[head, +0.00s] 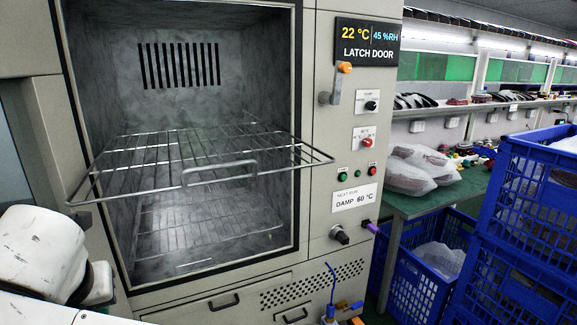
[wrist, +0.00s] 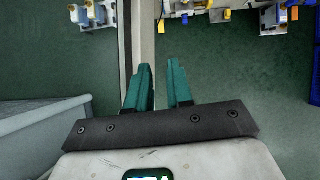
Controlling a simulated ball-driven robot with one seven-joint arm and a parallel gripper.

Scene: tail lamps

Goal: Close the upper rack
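The upper rack (head: 150,163) is a wire shelf in an open test chamber (head: 307,130). It is pulled out, with its front edge and handle (head: 220,173) sticking out past the chamber opening. A lower wire rack (head: 200,232) sits inside the chamber. My gripper (wrist: 162,85) shows in the wrist view with two green fingers apart and nothing between them. It points down over green floor, and no rack shows in that view. In the head view part of my arm is at the lower left, and the gripper itself is not visible there.
The control panel (head: 353,150) with an orange-tipped latch handle (head: 340,80) is right of the opening. Blue crates (head: 525,200) and a green bench (head: 440,190) stand at the right. In the wrist view a grey bin-like object (wrist: 40,130) is at the left, and blue-and-white fixtures (wrist: 93,14) line the top.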

